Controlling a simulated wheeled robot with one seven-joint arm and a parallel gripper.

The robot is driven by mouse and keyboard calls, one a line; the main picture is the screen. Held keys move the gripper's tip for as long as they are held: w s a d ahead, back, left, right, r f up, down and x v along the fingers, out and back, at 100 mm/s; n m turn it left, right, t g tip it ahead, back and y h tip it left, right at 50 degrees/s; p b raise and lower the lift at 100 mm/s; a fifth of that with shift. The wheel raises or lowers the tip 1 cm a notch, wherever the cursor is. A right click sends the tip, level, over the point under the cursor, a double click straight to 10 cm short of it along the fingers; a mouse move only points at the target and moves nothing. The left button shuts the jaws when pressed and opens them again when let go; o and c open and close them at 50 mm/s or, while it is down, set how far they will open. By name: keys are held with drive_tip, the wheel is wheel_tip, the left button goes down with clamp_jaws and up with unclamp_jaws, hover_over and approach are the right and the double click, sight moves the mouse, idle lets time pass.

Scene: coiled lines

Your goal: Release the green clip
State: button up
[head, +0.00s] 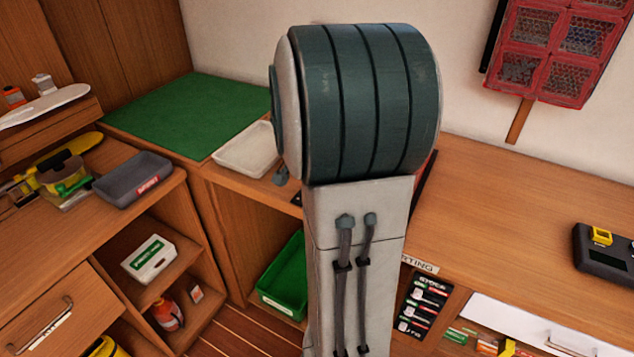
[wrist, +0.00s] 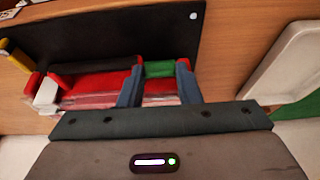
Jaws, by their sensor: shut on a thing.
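In the wrist view, the green clip (wrist: 159,69) sits between the two blue-grey fingers of my gripper (wrist: 160,78). My gripper is shut on it. The clip is in line with red pieces (wrist: 95,84), which lie on both sides of the fingers along the edge of a dark flat panel (wrist: 110,35). I cannot tell whether the clip touches the panel. In the head view my own arm covers the middle, and the clip and my gripper are hidden behind it.
A white tray (head: 247,150) lies by a green mat (head: 185,112); a pale tray also shows in the wrist view (wrist: 290,75). A grey bin (head: 133,182) stands on the left bench. A dark device (head: 604,257) sits at right. Bare bench (head: 510,205) lies between.

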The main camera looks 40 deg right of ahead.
idle(0.3)
drive_tip(key=o, duration=1)
drive_tip(key=shift+a+r, duration=0.1)
drive_tip(key=v, duration=1.3)
drive_tip(key=shift+a+r, duration=0.15)
drive_tip(key=shift+r, duration=0.15)
drive_tip(key=s+a+f+n+y, duration=0.1)
drive_tip(key=s+a+f+n, duration=0.1)
drive_tip(key=a, duration=0.4)
drive_tip(key=s+a+f+n+y+p, duration=0.1)
drive_tip(key=s+a+f+n, duration=0.2)
drive_tip(key=s+a+n, duration=0.2)
drive_tip(key=s+a+f+n+t+y+p, duration=0.1)
drive_tip(key=s+a+f+n+y, duration=0.1)
drive_tip(key=a+n, duration=0.4)
drive_tip(key=shift+s+a+f, duration=0.25)
drive_tip(key=shift+s+a, duration=0.2)
drive_tip(key=shift+a, duration=0.25)
drive_tip(key=shift+s+a+f, duration=0.25)
drive_tip(key=shift+s+a, duration=0.15)
drive_tip(key=shift+a, duration=0.3)
